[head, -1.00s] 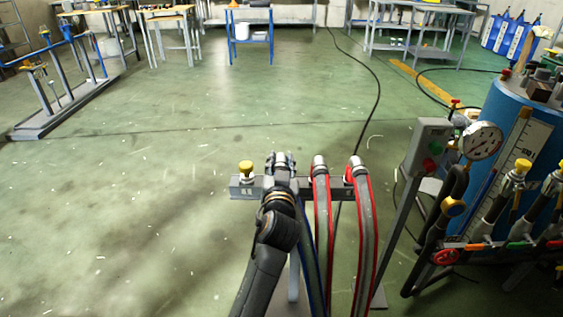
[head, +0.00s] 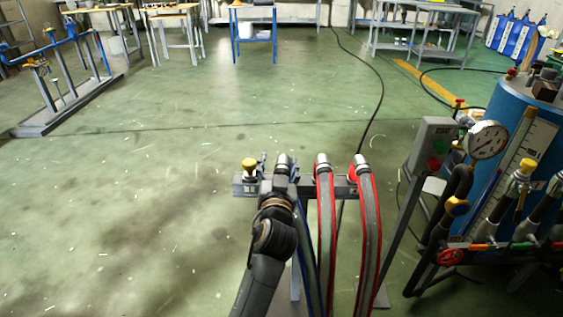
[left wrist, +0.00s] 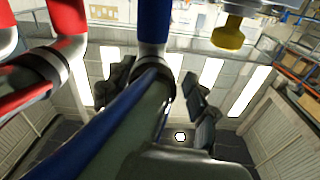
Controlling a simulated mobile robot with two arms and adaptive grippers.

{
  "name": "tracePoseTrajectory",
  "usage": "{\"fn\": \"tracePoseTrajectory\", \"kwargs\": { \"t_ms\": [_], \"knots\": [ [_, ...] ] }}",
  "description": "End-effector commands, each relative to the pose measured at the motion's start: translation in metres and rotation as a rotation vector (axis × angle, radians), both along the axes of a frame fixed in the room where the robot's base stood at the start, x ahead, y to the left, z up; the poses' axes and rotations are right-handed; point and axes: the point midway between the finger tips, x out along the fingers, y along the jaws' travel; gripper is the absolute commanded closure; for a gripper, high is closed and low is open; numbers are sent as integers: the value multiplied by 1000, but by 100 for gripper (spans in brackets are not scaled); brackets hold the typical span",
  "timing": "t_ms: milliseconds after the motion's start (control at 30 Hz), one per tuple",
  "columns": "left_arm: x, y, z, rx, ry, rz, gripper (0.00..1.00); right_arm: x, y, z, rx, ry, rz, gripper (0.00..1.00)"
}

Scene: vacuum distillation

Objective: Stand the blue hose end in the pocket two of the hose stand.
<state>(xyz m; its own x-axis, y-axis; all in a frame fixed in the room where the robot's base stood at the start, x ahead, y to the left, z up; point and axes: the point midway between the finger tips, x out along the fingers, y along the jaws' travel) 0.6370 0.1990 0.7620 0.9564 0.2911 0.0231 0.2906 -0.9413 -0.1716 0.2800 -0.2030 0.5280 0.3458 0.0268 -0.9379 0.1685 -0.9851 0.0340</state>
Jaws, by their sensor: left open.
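The hose stand's grey bar (head: 307,187) crosses the lower middle of the head view. The blue hose (head: 307,240) rises to a metal end (head: 283,162) that appears upright at the bar, second from the left. The pocket around it is hidden by my left gripper and wrist. My left gripper (head: 263,170) is open, just left of the blue hose end. In the left wrist view the blue hose (left wrist: 125,108) runs up past the spread dark fingers, with a collar (left wrist: 153,68) between them in the picture; contact cannot be told. My right gripper is not in view.
A yellow-capped fitting (head: 249,166) is at the bar's left end. Two red-striped hoses (head: 326,225) (head: 370,225) stand to the right. A switch box on a post (head: 431,145), a gauge (head: 486,139) and a blue tank (head: 505,110) crowd the right.

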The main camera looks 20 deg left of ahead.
Motion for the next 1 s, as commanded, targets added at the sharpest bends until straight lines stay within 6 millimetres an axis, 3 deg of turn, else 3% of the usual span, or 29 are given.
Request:
{"fn": "tracePoseTrajectory", "kwargs": {
  "t_ms": [33,200,400,800,1000],
  "knots": [
    [-14,-21,-11,-44,21,-20,42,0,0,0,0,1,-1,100],
    [-38,-25,-10,-39,19,-15,42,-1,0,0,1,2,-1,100],
    [-52,-28,-9,-34,17,-13,42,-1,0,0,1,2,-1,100],
    [-53,-28,-9,-34,19,-14,42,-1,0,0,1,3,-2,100],
    [-35,-24,-8,-36,16,-14,42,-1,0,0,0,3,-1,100]
  ]
}}
